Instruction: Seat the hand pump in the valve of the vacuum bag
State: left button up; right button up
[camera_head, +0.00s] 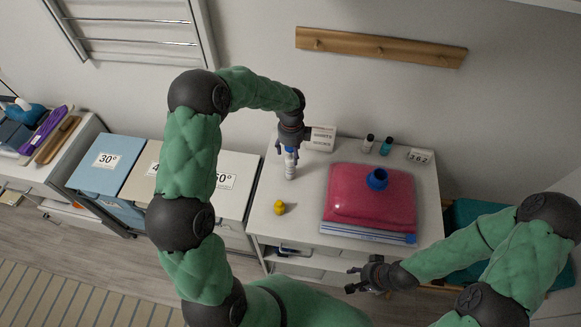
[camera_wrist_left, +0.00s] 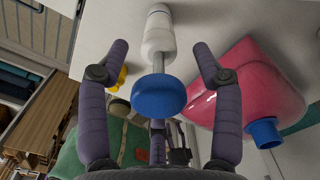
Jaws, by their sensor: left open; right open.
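The hand pump (camera_head: 290,170) has a white body, a thin rod and a blue round knob; it stands on the white cabinet top, left of the bag. My left gripper (camera_head: 289,142) is open above it. In the left wrist view the open fingers straddle the pump (camera_wrist_left: 158,40), with gaps on both sides and its blue knob nearest the palm. The puffy red vacuum bag (camera_head: 350,192) lies on the cabinet, with its blue valve (camera_head: 377,179) on top; the valve also shows in the wrist view (camera_wrist_left: 264,133). My right gripper (camera_head: 364,274) is open and empty in front of the cabinet.
A yellow object (camera_head: 279,208) sits on the cabinet top (camera_head: 310,180) in front of the pump. Two small bottles (camera_head: 368,143) (camera_head: 386,146), a sign (camera_head: 321,138) and a number card (camera_head: 420,156) stand along the back. Labelled bins (camera_head: 107,160) are at left.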

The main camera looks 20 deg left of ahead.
aim_at(290, 157)
pick_arm(q)
jog(key=f, duration=0.3)
jog(key=shift+w+a+f, duration=0.1)
jog(key=shift+a, duration=0.15)
grip_shut()
